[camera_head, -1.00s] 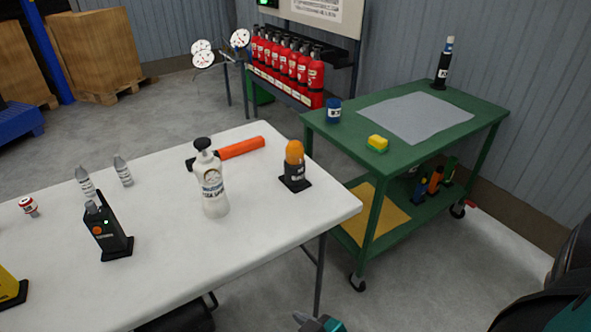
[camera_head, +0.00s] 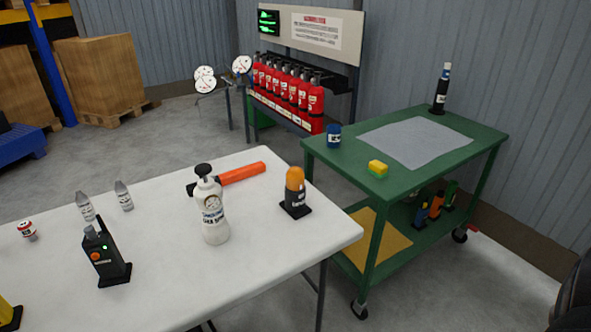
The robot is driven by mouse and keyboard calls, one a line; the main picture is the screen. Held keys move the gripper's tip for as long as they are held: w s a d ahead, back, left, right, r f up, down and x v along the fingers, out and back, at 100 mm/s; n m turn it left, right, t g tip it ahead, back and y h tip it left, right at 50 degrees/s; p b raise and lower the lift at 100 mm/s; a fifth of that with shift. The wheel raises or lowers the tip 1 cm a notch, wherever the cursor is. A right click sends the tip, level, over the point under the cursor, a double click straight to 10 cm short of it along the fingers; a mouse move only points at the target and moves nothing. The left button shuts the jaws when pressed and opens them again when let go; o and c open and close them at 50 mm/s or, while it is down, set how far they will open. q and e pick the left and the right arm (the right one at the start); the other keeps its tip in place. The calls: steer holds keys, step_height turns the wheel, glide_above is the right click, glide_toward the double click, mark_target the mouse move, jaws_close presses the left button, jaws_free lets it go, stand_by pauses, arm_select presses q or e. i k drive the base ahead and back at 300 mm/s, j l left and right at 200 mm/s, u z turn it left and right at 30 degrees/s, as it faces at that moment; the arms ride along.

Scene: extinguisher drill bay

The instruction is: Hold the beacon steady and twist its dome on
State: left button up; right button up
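The beacon (camera_head: 296,205) stands upright on the right part of the white table, on a black square foot. Its orange dome (camera_head: 295,179) sits on top of the dark body; I cannot tell whether it is seated or threaded. Neither of my grippers is in view. Only a dark part of my arm shows at the lower right edge, well away from the beacon.
A green cart (camera_head: 350,165) stands close to the right. The table front is clear.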

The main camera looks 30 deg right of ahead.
mark_target(294, 175)
steer(key=l+u, duration=0.1)
steer(key=l, duration=0.45)
steer(key=l+u, duration=0.1)
steer(key=l, duration=0.45)
steer(key=k+l+u, duration=0.1)
steer(key=l, duration=0.45)
steer(key=k+l+u, duration=0.1)
steer(key=l, duration=0.45)
